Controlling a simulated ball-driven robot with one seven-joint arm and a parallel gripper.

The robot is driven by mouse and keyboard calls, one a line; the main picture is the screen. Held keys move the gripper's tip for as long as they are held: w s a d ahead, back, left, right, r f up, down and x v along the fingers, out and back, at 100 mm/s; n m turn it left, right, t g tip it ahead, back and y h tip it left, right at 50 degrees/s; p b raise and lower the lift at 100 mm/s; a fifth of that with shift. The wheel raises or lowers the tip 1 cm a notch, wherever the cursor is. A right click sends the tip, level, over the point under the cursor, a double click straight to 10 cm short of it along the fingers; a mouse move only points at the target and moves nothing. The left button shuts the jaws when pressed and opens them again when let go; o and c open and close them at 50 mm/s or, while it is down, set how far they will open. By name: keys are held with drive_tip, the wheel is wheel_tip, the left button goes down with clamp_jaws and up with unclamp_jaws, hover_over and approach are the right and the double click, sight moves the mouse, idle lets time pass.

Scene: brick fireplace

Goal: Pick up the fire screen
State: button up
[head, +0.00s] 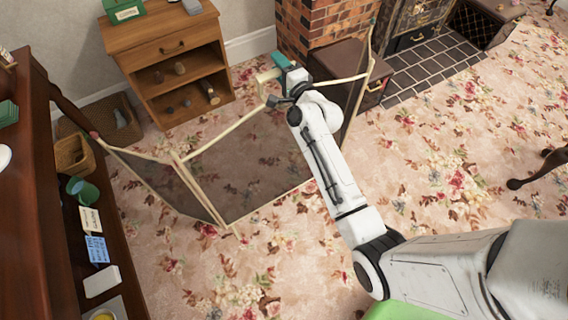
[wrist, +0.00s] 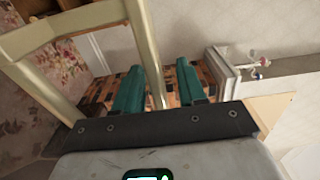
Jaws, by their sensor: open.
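The fire screen (head: 187,168) is a folding screen with cream frames and dark see-through mesh panels. It stands on the floral carpet in the head view, left of and behind my arm. My gripper (head: 272,68) is at the top of the screen, near its raised cream handle-like part. In the wrist view a cream bar of the screen (wrist: 145,45) passes between the two green fingers of my gripper (wrist: 160,88). The fingers are apart, with the bar nearer the left finger. My arm hides part of the screen's middle and right panels.
A wooden shelf unit (head: 155,41) stands behind the screen. A brown box (head: 338,61) and the brick fireplace (head: 322,20) are behind and right. A dark wooden cabinet (head: 30,185) lines the left side. The carpet in front and right is mostly clear.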

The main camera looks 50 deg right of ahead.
clamp_jaws()
idle(1.2)
drive_tip(key=shift+r, duration=0.25)
